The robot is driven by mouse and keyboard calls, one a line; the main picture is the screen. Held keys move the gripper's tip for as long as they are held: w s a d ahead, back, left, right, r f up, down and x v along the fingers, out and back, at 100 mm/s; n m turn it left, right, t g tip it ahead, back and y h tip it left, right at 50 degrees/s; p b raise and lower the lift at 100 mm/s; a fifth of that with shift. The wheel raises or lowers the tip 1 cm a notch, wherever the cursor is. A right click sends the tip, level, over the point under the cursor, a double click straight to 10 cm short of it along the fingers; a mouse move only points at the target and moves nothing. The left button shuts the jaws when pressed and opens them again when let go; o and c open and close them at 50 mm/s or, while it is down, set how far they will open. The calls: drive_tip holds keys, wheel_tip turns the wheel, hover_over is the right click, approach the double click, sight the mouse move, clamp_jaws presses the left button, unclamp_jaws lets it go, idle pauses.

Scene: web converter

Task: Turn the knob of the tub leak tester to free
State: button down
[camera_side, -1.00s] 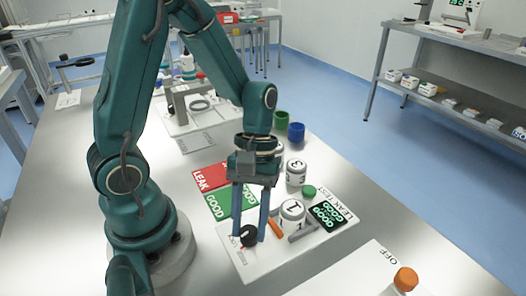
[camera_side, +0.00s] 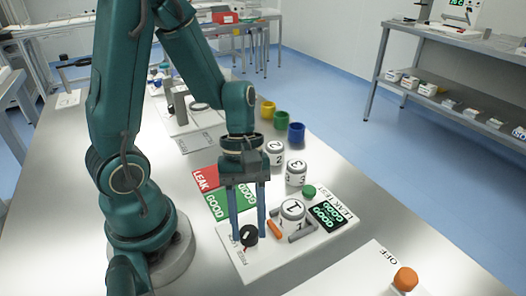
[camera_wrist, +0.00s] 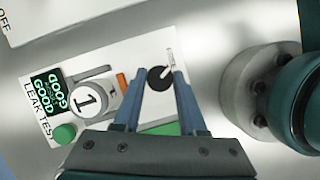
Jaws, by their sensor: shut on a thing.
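The tub leak tester is a white panel (camera_side: 285,262) marked LEAK TEST, lying on the table. Its round black knob (camera_side: 249,235) sits at the panel's left end, beside small lettering that includes LOCK. The knob also shows in the wrist view (camera_wrist: 160,79), with a pale line across it. My gripper (camera_side: 249,238) points down, its two blue fingers on either side of the knob and shut on it. A white tub marked 1 (camera_side: 292,211) stands on the tester beside grey bars and an orange piece (camera_side: 274,229). The dark display (camera_side: 327,217) reads GOOD in green.
A green button (camera_side: 309,191) is at the panel's back edge. Tubs 2 (camera_side: 275,153) and 3 (camera_side: 296,173) stand behind. Red LEAK (camera_side: 205,179) and green GOOD areas lie left. A white panel with an orange knob (camera_side: 405,279) is at front right.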

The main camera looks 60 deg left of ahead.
drive_tip(key=shift+c, duration=2.3)
unclamp_jaws()
drive_tip(key=shift+r, duration=0.1)
drive_tip(key=shift+v, duration=2.5)
drive_tip(key=shift+a, duration=0.1)
